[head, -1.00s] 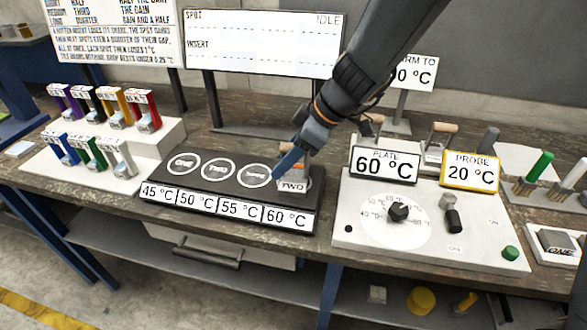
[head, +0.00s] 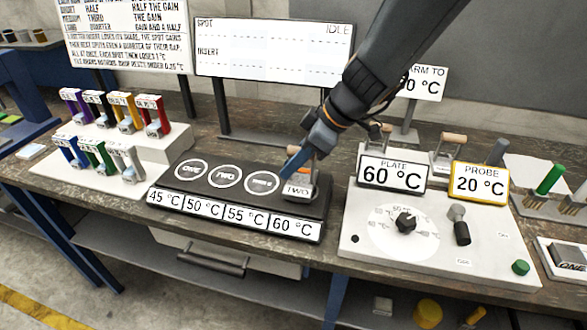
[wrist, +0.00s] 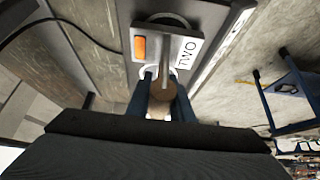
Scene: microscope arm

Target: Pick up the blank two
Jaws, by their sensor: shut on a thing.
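The blank two (head: 298,190) is a grey block with a white TWO label, at the right end of the black plate (head: 240,206), above the 60 °C label. My gripper (head: 300,160) comes down from the upper right and is shut on its upright handle. In the wrist view the fingers (wrist: 164,92) stand on either side of the round wooden knob (wrist: 161,89), with the TWO label and an orange patch beyond. I cannot tell whether the blank's underside touches the plate. The fingers partly hide the handle in the head view.
Three ringed spots lie bare to the left on the plate. A white control box (head: 440,235) with dial and signs stands close at right. Coloured clamps on a white stepped stand (head: 150,150) are at left. Another blank, marked ONE (head: 562,255), lies at far right.

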